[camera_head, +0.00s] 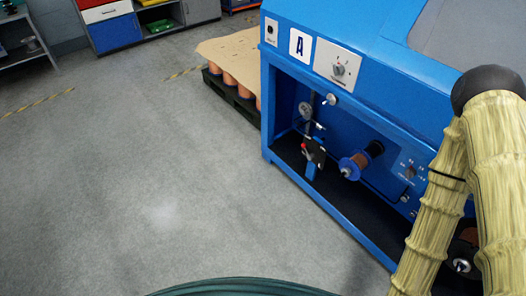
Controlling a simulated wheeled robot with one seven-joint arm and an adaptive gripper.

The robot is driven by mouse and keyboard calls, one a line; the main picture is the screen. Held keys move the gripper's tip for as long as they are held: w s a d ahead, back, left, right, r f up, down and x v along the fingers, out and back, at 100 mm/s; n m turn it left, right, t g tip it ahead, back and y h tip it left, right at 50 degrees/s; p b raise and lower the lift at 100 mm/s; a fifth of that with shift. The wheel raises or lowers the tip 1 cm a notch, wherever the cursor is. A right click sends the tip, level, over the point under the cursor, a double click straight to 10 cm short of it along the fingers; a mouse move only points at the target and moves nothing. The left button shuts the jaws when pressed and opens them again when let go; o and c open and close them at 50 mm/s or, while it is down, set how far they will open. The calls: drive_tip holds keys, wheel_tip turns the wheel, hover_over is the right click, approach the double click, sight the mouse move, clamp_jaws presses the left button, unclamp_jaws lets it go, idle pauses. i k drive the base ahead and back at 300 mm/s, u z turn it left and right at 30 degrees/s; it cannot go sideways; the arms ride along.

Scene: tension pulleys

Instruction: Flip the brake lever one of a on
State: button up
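My gripper is not in view.
A panel with a knob (338,66) is on the machine's upper face. A dark pallet (232,95) with copper-coloured spools under a tan sheet (232,55) stands behind it. Cabinets (115,30) and a shelf (25,50) line the back. The grey floor (140,180) at left is clear.

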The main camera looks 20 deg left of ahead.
sight(310, 157)
drive_tip(key=u, duration=0.15)
drive_tip(key=k, duration=0.65)
drive_tip(key=u, duration=0.2)
drive_tip(key=i, duration=0.45)
drive_tip(key=u, duration=0.6)
drive_tip(key=i, duration=0.75)
drive_tip(key=u, duration=0.2)
